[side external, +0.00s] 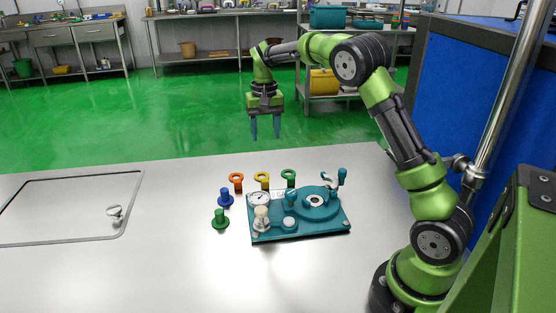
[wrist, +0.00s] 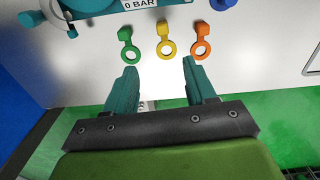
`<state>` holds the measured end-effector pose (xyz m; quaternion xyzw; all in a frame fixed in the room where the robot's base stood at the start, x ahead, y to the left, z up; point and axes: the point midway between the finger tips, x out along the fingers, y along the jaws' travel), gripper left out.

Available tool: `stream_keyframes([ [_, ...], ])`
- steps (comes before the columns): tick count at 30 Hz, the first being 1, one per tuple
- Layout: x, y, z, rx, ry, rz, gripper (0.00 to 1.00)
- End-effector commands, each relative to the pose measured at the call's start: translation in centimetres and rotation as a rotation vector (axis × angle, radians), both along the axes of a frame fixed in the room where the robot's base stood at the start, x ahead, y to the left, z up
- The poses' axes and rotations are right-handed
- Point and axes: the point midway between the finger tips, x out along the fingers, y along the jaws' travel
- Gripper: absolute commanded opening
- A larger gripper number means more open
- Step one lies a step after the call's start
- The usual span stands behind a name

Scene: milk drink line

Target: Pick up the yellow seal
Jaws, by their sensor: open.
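The yellow seal (side external: 262,179) is a ring with a short tab, lying on the metal table between an orange seal (side external: 237,181) and a green seal (side external: 289,176). In the wrist view the yellow seal (wrist: 166,44) lies beyond the fingertips, roughly in line with the gap, with the green seal (wrist: 129,46) left and the orange seal (wrist: 199,44) right. My gripper (side external: 265,138) points down, open and empty, high above the table's far side. Its two teal fingers (wrist: 159,75) are apart in the wrist view. The yellow seal is fully visible there.
A teal fixture (side external: 330,225) with a gauge stands right beside the seals. A blue plug (side external: 225,198) and a green plug (side external: 220,219) stand to its left. The metal table (side external: 170,270) is clear in front. A recessed panel with a small fitting (side external: 115,213) is at left.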

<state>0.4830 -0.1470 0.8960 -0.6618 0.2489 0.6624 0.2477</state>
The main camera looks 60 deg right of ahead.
Motion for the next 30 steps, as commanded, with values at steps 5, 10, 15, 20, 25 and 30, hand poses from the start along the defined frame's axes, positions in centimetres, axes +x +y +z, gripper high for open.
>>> stream_keyframes([
  [5,-0.1,0.1,-3.7,0.003,0.005,0.002,0.55],
  [10,-0.1,0.2,-7.4,0.003,0.004,0.002,0.55],
  [15,0.0,0.2,-10.1,0.003,0.002,0.002,0.55],
  [20,0.0,0.2,-11.1,0.001,0.0,0.002,0.55],
  [25,0.0,0.6,-13.1,0.002,0.002,0.003,0.55],
  [30,0.0,0.7,-15.5,0.002,0.002,0.002,0.55],
])
